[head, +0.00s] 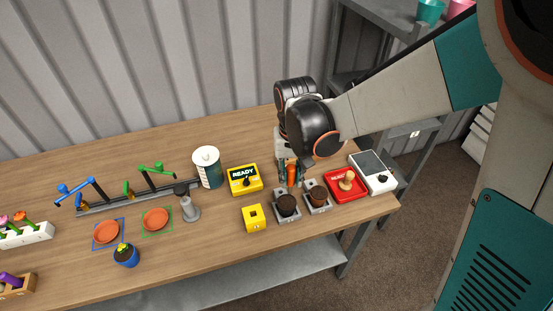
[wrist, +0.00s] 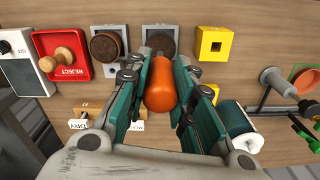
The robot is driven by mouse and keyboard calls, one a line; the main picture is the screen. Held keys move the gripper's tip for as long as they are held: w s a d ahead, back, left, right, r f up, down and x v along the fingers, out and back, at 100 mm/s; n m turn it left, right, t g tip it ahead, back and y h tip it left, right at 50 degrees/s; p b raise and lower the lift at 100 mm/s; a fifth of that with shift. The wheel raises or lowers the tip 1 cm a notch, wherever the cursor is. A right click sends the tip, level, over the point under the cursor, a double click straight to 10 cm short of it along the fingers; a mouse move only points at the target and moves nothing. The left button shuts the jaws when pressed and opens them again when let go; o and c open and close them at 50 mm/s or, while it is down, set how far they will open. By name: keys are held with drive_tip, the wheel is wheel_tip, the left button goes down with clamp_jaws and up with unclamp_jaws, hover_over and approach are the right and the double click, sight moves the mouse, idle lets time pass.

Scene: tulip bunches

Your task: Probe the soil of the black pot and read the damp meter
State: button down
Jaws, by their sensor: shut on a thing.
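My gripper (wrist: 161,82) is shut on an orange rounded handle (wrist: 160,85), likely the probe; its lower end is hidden. In the head view my gripper (head: 290,173) hangs behind the two soil-filled pots. The left pot (head: 286,205) and right pot (head: 318,196) each stand on a grey base; I cannot tell by colour which is the black one. In the wrist view one pot (wrist: 105,47) is clear and the other (wrist: 160,41) is partly hidden by the handle. A yellow meter (head: 243,179) reads READY.
A yellow block with a square hole (head: 254,218) stands left of the pots. A red REJECT tray (head: 346,185) with a wooden knob and a white device (head: 373,173) stand right. A dark green canister (head: 207,168) stands behind left. DRY card (wrist: 78,124) lies near my gripper.

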sight(290, 190)
drive_tip(key=shift+f, duration=0.4)
drive_tip(key=shift+f+b, duration=1.95)
drive_tip(key=shift+f, duration=0.5)
drive_tip(key=shift+f+b, duration=0.65)
idle(0.5)
drive_tip(key=shift+r+p, duration=2.5)
drive_tip(key=shift+r, duration=1.05)
